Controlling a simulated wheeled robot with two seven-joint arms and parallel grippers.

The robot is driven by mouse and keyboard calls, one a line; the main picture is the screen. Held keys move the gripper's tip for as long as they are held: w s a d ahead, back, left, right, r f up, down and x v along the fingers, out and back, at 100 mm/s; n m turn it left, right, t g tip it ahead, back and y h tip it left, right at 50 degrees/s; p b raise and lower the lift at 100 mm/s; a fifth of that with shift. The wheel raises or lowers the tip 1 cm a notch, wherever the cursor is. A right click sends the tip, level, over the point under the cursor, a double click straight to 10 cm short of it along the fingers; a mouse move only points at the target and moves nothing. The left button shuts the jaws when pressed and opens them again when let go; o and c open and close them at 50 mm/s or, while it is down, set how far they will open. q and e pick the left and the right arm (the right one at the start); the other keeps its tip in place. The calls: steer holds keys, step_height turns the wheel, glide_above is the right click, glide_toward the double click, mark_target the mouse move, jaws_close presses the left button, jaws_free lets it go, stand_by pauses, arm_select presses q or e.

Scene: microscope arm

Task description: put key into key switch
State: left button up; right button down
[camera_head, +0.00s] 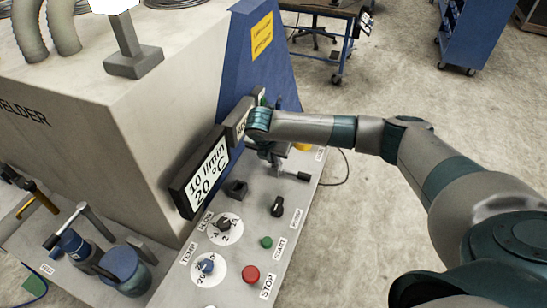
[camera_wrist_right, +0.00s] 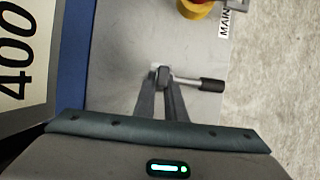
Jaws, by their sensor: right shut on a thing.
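My right gripper (camera_head: 269,158) reaches over the far end of the sloping panel. In the wrist view, its fingertips (camera_wrist_right: 163,88) are closed on a small dark piece (camera_wrist_right: 163,75), which I take to be the key. A metal rod with a black grip (camera_wrist_right: 212,85) runs right from there; I cannot tell whether it belongs to the held piece or the panel. The grip also shows in the head view (camera_head: 303,177). A black upright switch (camera_head: 277,206) stands nearer on the panel; I cannot tell whether it is the key switch. My left gripper is out of view.
The panel (camera_head: 226,273) carries a green button (camera_head: 266,242), a red stop button (camera_head: 251,274), dials and a black block (camera_head: 236,188). A display (camera_head: 203,173) stands to its left. Open floor is at right.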

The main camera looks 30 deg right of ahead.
steer(key=shift+f, duration=0.1)
steer(key=c, duration=1.7)
jaws_free()
steer(key=shift+s+a+r+b, duration=0.15)
steer(key=shift+a+r+b, duration=0.15)
steer(key=shift+r, duration=0.3)
steer(key=shift+b+v, duration=2.5)
steer(key=shift+v, duration=5.5)
